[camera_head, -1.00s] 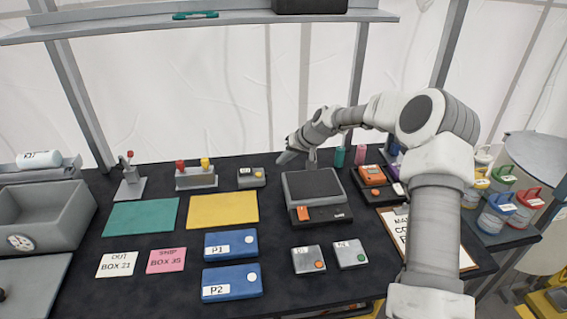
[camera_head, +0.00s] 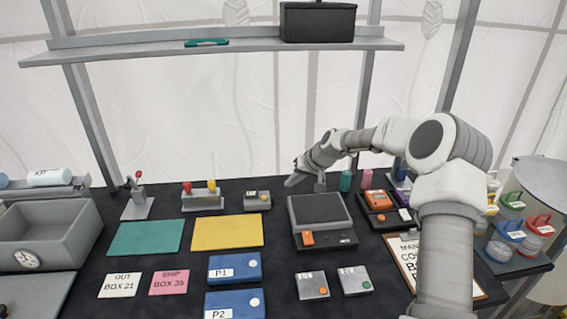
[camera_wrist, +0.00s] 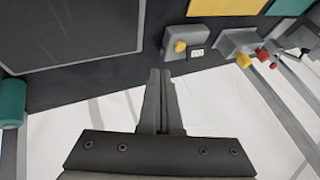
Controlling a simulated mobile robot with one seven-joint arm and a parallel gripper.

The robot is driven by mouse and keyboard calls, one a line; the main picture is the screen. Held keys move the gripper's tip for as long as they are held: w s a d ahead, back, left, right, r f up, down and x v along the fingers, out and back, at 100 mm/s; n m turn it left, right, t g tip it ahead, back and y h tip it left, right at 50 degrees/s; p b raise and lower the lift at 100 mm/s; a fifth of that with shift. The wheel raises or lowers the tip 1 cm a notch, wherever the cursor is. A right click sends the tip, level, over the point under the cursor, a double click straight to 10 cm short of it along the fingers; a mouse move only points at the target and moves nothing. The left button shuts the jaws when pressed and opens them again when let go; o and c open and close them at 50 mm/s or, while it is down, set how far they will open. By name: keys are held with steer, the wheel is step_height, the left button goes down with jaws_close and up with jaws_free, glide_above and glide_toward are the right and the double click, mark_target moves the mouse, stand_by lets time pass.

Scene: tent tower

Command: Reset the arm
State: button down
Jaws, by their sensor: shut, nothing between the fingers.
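My gripper (camera_head: 291,179) is at the back of the black table, near the rear left corner of the dark scale-like device (camera_head: 318,208). In the wrist view my gripper (camera_wrist: 160,74) has its two fingers together with nothing between them. The wrist view shows the dark plate of the device (camera_wrist: 70,35) at the upper left and a small grey box with a yellow button (camera_wrist: 185,42) just beyond the fingertips. My arm reaches in from the right, bent at the elbow.
A shelf (camera_head: 120,54) carrying a black box (camera_head: 317,22) spans above the table. Teal and pink cylinders (camera_head: 367,178) stand right of the gripper. A grey bin (camera_head: 50,240) is at the left; colored-handled jars (camera_head: 505,240) are at the right. White fabric hangs behind.

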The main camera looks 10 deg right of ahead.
steer(key=s+r+n+h, duration=0.2)
steer(key=s+r+h, duration=0.3)
steer(key=s+r, duration=1.4)
steer(key=s+d+m, duration=0.2)
steer(key=s, duration=2.4)
steer(key=shift+d, duration=0.3)
